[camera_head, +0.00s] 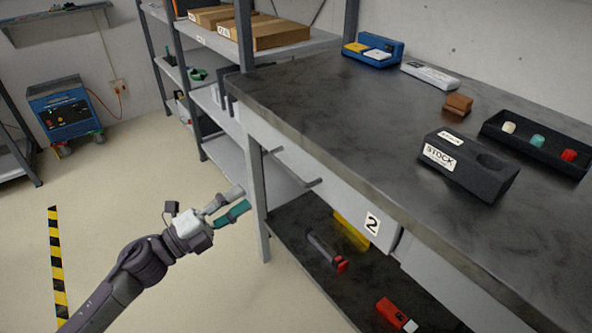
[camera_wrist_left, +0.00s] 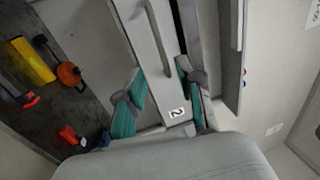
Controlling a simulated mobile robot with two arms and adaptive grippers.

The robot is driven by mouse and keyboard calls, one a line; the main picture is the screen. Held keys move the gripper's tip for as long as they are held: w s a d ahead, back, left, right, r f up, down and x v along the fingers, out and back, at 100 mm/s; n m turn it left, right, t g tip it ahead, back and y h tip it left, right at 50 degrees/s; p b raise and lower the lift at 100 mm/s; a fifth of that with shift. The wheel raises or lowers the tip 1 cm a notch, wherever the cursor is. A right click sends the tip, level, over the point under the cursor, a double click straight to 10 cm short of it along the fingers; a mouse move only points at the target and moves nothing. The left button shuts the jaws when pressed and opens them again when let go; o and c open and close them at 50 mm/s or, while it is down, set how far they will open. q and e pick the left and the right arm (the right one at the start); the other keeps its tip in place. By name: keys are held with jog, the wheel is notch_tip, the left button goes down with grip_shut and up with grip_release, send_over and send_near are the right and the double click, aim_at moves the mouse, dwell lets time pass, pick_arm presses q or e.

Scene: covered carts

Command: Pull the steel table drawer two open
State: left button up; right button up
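The steel table (camera_head: 300,85) has a grey front with a drawer marked "2" (camera_head: 345,198). The drawer front looks about flush with the table, and its bar handle (camera_head: 298,168) sticks out. My left gripper (camera_head: 232,202) is in front of the table, left of the handle and apart from it. In the left wrist view its teal-padded fingers (camera_wrist_left: 160,85) are spread with nothing between them. The drawer front, its "2" label (camera_wrist_left: 177,112) and the handle (camera_wrist_left: 158,38) lie beyond them. My right gripper is not in view.
On the table top are a black STOCK block (camera_head: 470,165), a black tray (camera_head: 540,145), a brown block (camera_head: 457,104) and a blue box (camera_head: 372,52). The lower shelf (camera_head: 300,262) holds tools. A rack stands behind.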

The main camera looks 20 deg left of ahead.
aim_at(286, 167)
pick_arm(q)
jog(key=x, duration=1.3)
jog(key=shift+p, duration=0.3)
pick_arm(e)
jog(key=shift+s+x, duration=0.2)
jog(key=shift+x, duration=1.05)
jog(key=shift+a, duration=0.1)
pick_arm(q)
grip_shut()
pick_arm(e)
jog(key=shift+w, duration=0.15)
